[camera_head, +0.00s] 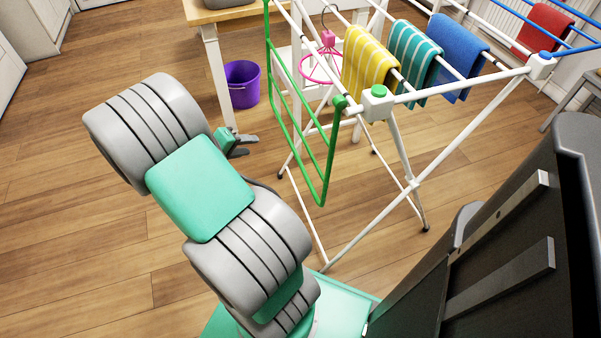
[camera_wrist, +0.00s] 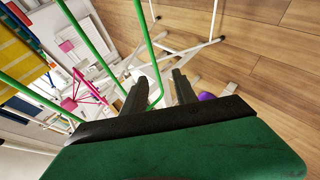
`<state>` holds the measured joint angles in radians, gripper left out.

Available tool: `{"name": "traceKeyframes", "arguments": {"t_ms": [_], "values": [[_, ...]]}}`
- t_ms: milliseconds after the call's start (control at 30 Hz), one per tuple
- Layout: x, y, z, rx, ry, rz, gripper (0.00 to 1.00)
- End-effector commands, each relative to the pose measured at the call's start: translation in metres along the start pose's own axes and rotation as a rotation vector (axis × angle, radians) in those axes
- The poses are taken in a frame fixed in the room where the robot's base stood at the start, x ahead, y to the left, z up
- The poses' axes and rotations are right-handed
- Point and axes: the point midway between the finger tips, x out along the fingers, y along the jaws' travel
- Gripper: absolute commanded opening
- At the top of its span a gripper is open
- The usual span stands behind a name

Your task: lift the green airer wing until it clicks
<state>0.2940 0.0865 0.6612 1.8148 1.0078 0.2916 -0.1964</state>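The green airer wing (camera_head: 332,150) is a tube frame hanging down from the left end of the white airer (camera_head: 470,84). A white hinge block with a green button (camera_head: 378,91) sits at the near corner by the wing. My gripper (camera_head: 250,145) is left of the wing, apart from it, with its fingers pointing toward it. In the wrist view my gripper (camera_wrist: 158,80) is open and empty. The wing's green bars (camera_wrist: 147,40) show beyond and left of the fingers; a curved end of the tube appears in the gap between them, farther off.
Yellow (camera_head: 370,60), teal (camera_head: 414,52) and blue (camera_head: 458,44) cloths hang on the airer. A blue wing with a red cloth (camera_head: 541,30) is at far right. A purple bucket (camera_head: 242,86) stands by a wooden table (camera_head: 208,14). A pink hanger (camera_head: 322,65) hangs behind the green wing. Floor at left is clear.

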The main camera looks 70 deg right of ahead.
Motion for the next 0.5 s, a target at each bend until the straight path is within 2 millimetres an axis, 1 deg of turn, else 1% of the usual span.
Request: {"name": "traceKeyframes", "arguments": {"t_ms": [33,100,133,200,300,433,500], "values": [[0.056,-0.025,0.024,-0.032,-0.025,0.11,0.34],[0.092,-0.021,0.04,-0.079,-0.038,0.254,0.34],[0.103,-0.018,0.046,-0.098,-0.042,0.304,0.34],[0.118,-0.013,0.055,-0.138,-0.048,0.39,0.34],[0.125,-0.007,0.06,-0.17,-0.051,0.452,0.34],[0.135,0.002,0.061,-0.174,-0.052,0.467,0.34],[0.146,0.007,0.062,-0.173,-0.054,0.465,0.34]]}}
